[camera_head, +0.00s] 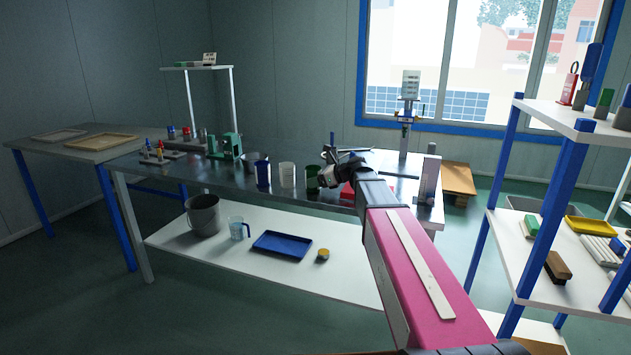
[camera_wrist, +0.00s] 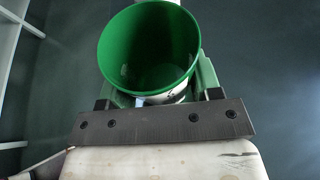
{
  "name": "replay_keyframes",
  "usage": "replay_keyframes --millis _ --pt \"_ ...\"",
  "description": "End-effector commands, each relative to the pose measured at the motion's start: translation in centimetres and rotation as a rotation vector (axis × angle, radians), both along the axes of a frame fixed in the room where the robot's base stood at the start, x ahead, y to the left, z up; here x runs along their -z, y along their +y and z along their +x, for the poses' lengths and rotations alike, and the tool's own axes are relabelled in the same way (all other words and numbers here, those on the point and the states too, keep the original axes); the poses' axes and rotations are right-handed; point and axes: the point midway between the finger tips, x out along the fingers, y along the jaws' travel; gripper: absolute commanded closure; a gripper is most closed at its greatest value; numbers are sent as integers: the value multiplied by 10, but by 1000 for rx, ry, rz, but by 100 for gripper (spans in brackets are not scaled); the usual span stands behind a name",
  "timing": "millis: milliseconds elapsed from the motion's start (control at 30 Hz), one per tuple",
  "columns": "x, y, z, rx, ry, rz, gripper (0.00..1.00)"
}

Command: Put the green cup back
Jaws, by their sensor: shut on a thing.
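A white cup (camera_head: 287,175), a blue cup (camera_head: 263,175) and a grey cup (camera_head: 250,163) stand left of the green cup. A red object (camera_head: 347,191) is close on the right. A lower shelf (camera_head: 200,248) holds a bucket (camera_head: 203,215) and a blue tray (camera_head: 282,245).

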Motion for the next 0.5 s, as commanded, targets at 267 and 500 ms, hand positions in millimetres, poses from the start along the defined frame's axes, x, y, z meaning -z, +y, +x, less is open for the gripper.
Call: replay_keyframes --millis 267,500 --pt "2 0 0 0 0 0 16" --pt "1 0 0 0 0 0 16"
